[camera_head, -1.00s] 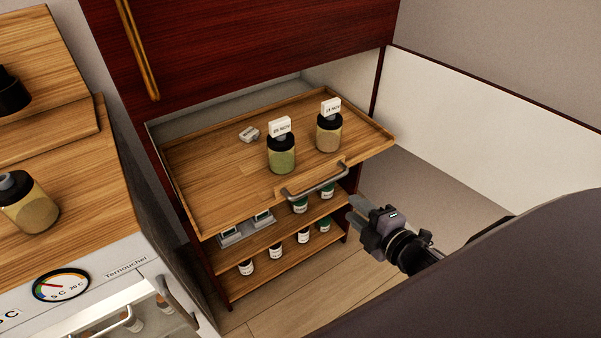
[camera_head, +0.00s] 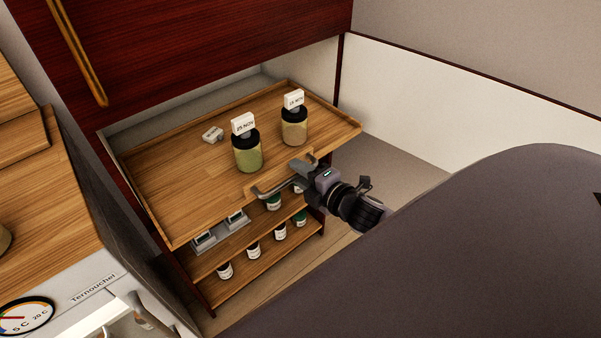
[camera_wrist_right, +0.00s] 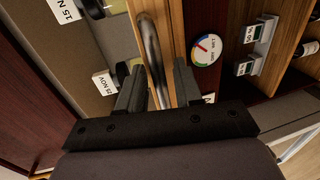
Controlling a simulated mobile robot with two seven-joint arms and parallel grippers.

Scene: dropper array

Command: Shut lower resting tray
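The wooden resting tray (camera_head: 190,180) is pulled out of the dark red cabinet and stands level, with a low rim. Its grey bar handle (camera_head: 270,189) is on the front edge; the handle also shows in the right wrist view (camera_wrist_right: 151,50). My right gripper (camera_head: 299,171) is at the right part of the handle. In the right wrist view my right gripper (camera_wrist_right: 157,80) has its fingers apart, one on each side of the handle bar. Whether a finger touches it I cannot tell. My left gripper is not in view.
On the tray stand a green-filled jar (camera_head: 247,152) and a tan-filled jar (camera_head: 294,124) with date cards, and a small grey piece (camera_head: 213,134) lies there. Shelves (camera_head: 268,262) with several small bottles are below. A white appliance (camera_head: 85,305) stands at the left.

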